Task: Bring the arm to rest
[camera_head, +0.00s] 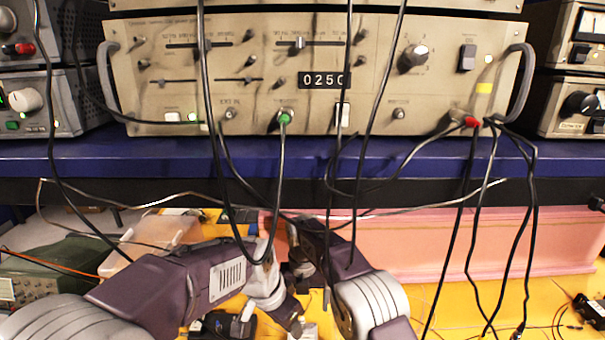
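My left arm comes in from the lower left and bends down near the bottom middle. Its gripper (268,314) points downward below the shelf, and its fingertips are small and partly mixed with objects behind them. My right arm comes up from the bottom, right of the middle, and its dark forearm reaches back toward the shelf edge. The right gripper (299,272) is mostly hidden behind the arm links and cables. The two grippers are close together, and I cannot tell whether they touch. I see nothing clearly held in either.
A beige instrument panel (380,80) stands on a blue shelf (420,158). Several black cables hang in front of the arms, and a green-tipped plug cable (283,170) loops down near the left wrist. A pink foam block (480,240), clear tray (150,240) and yellow surface (470,305) lie below.

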